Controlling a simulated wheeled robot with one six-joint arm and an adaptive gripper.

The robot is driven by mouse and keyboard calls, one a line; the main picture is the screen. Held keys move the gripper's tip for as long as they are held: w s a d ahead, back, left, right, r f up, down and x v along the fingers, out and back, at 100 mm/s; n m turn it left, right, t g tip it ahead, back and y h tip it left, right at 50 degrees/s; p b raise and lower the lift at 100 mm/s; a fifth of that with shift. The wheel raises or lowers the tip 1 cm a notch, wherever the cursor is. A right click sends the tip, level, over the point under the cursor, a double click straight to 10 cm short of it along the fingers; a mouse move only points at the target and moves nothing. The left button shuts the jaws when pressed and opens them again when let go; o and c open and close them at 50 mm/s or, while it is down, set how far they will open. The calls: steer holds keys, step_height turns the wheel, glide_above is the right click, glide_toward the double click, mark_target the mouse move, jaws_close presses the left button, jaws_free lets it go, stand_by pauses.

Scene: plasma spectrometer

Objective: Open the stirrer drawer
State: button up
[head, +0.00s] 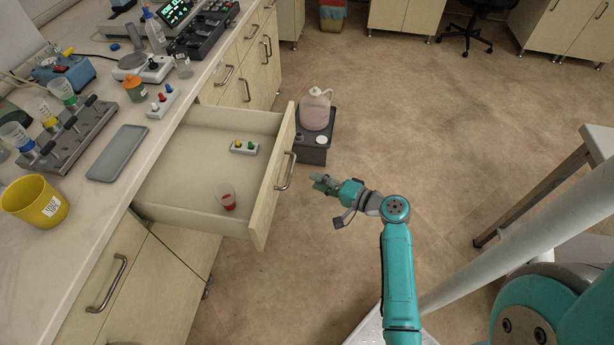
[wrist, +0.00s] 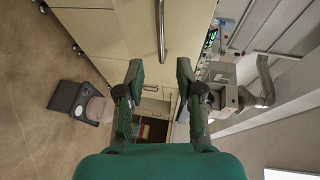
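A wide wooden drawer (head: 170,185) stands pulled out from the bench in the head view. Its front panel (head: 272,185) has a metal bar handle (head: 286,171). Inside are a small cup with red contents (head: 227,197) and a small light block with yellow and green knobs (head: 244,147). My gripper (head: 318,182) is to the right of the handle, apart from it. In the wrist view my gripper (wrist: 159,72) has its fingers spread and nothing between them. A bar handle (wrist: 160,28) on a pale wooden front shows beyond the fingertips.
A dark box (head: 312,148) with a pinkish jug (head: 316,110) stands on the floor beyond the drawer front. The worktop holds a yellow bucket (head: 38,204), a grey tray (head: 118,153) and instruments. The floor right of the drawer is largely clear.

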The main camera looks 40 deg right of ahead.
steer(key=shift+v, duration=0.85)
steer(key=s+a+f+n+g+h, duration=0.2)
steer(key=s+a+f, duration=0.2)
steer(key=s+a, duration=0.35)
steer(key=s+a+f+n+g+h, duration=0.1)
steer(key=s+a+f+g+h, duration=0.1)
steer(key=s+a+f, duration=0.4)
steer(key=s+a+r+n+t, duration=0.1)
steer(key=s+a+r+n, duration=0.2)
steer(key=s+r+n, duration=0.2)
steer(key=s+a+r+n+t, duration=0.2)
steer(key=s+a+r+n, duration=0.2)
steer(key=s+r, duration=0.7)
step_height(320, 180, up, 3)
steer(key=n, duration=0.2)
steer(key=shift+s+a+r+n, duration=0.2)
steer(key=shift+s+a+n, duration=0.05)
steer(key=shift+n, duration=0.05)
